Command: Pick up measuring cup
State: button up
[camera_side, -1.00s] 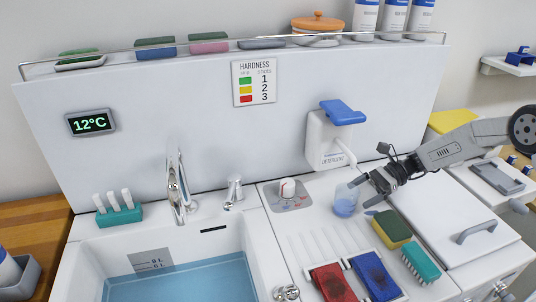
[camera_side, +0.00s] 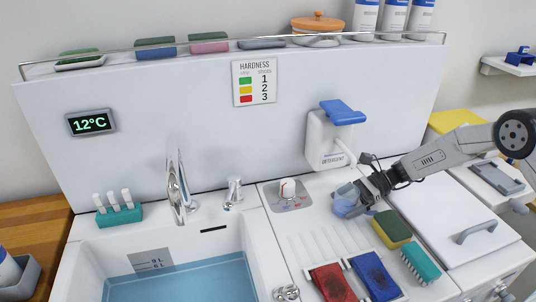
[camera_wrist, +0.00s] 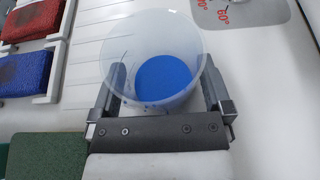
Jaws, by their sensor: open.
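The measuring cup (camera_side: 345,204) is a clear, slightly bluish cup standing on the white counter below the detergent dispenser. In the wrist view the cup (camera_wrist: 152,32) is seen from above, with blue at its bottom. My gripper (camera_side: 354,199) is at the cup. In the wrist view my gripper (camera_wrist: 164,88) is open, with one finger on each side of the cup. I cannot tell whether the fingers touch its wall.
The detergent dispenser (camera_side: 327,140) with a blue top is on the wall behind the cup. A green-yellow sponge (camera_side: 392,229), a teal brush (camera_side: 420,263), and red (camera_side: 332,283) and blue (camera_side: 375,276) pads lie in front. The sink (camera_side: 120,262) is at left.

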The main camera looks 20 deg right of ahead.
aim_at(337, 198)
jog(key=c, duration=1.1)
jog(key=shift+c, duration=0.2)
jog(key=shift+r, duration=0.35)
jog(key=shift+r, duration=1.45)
jog(key=shift+w+d, duration=0.1)
jog(key=shift+d, duration=8.75)
jog(key=shift+d, duration=0.15)
